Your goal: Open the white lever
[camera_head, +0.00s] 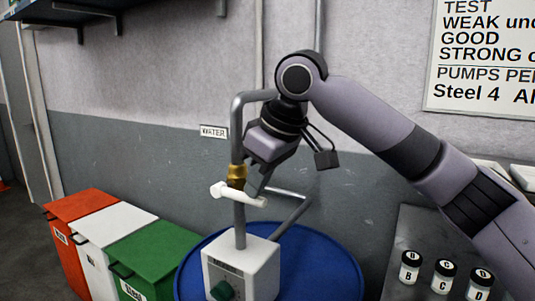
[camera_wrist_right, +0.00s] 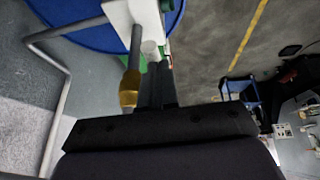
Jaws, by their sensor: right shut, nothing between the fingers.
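The white lever (camera_head: 240,194) is a bar on a grey upright pipe with a brass fitting (camera_head: 237,174), above a white box with a green knob (camera_head: 223,290). The lever lies nearly level, its right end tilted slightly down. My right gripper (camera_head: 256,190) is shut and empty, its fingertips close to the lever on the right side of the pipe. In the right wrist view the shut fingers (camera_wrist_right: 157,82) point at the lever's whitish end (camera_wrist_right: 149,48), beside the brass fitting (camera_wrist_right: 129,90). I cannot tell whether they touch it. My left gripper is not in view.
The white box (camera_head: 247,268) stands on a blue drum (camera_head: 330,272). Red (camera_head: 80,205), white (camera_head: 118,222) and green (camera_head: 148,249) bins stand at the left. Small lidded jars (camera_head: 443,278) stand on a dark surface at the right. A "WATER" sign (camera_head: 214,132) hangs on the wall.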

